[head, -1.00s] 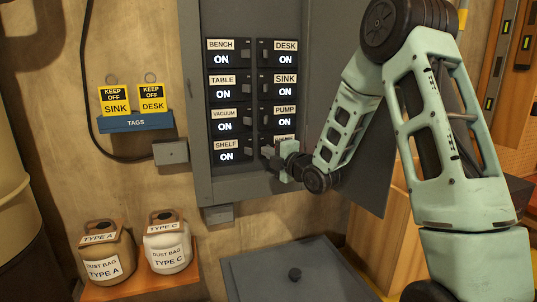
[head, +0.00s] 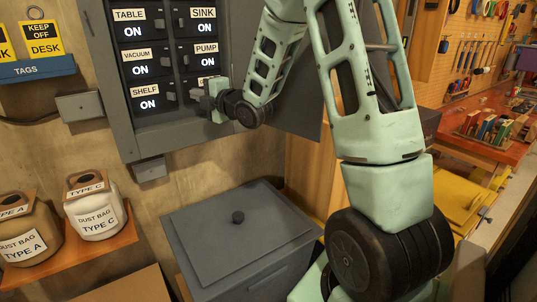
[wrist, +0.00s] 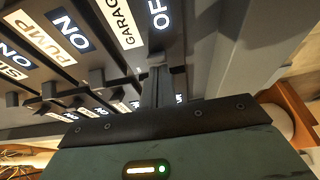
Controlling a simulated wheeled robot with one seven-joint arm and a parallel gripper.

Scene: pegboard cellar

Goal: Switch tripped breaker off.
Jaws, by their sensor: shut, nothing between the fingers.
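The grey breaker panel (head: 150,140) is on the wall, with two columns of labelled breakers. The TABLE, VACUUM, SHELF, SINK and PUMP breakers read ON in the head view. In the wrist view the GARAGE breaker (wrist: 127,24) has a display that shows "OF", cut off by the frame edge, so it appears to read OFF. The PUMP breaker (wrist: 55,42) beside it reads ON. My gripper (head: 203,93) is shut and empty at the bottom right breaker and hides most of it. In the wrist view its dark fingers (wrist: 160,88) reach up to the GARAGE breaker; I cannot tell whether they touch its lever.
A grey lidded bin (head: 235,225) stands below the panel. Dust bags (head: 95,207) sit on a wooden shelf at lower left. A TAGS rack (head: 38,68) hangs left of the panel. The panel's open door (head: 300,120) is behind my arm. A workbench (head: 480,150) is at right.

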